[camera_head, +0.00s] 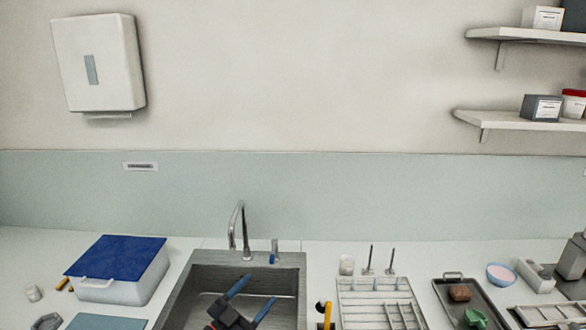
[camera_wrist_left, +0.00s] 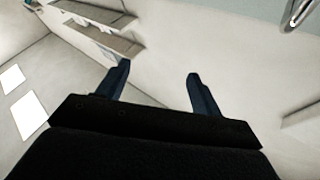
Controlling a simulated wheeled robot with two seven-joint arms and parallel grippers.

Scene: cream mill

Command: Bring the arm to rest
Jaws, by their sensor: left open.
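My left gripper (camera_head: 250,301) is in the head view, over the sink at the bottom centre. Its two blue fingers are spread apart and hold nothing. In the left wrist view the same gripper (camera_wrist_left: 160,82) shows its dark fingers apart, with only wall and shelves behind them. Most of my left arm is below the frame. My right gripper is not in view.
The steel sink (camera_head: 179,300) has a tall tap (camera_head: 246,240) behind it. A blue-lidded box (camera_head: 118,258) stands left. A white divided rack (camera_head: 345,297), a dark tray (camera_head: 443,292) and a bowl (camera_head: 500,275) stand right. Shelves (camera_head: 520,121) hang at upper right.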

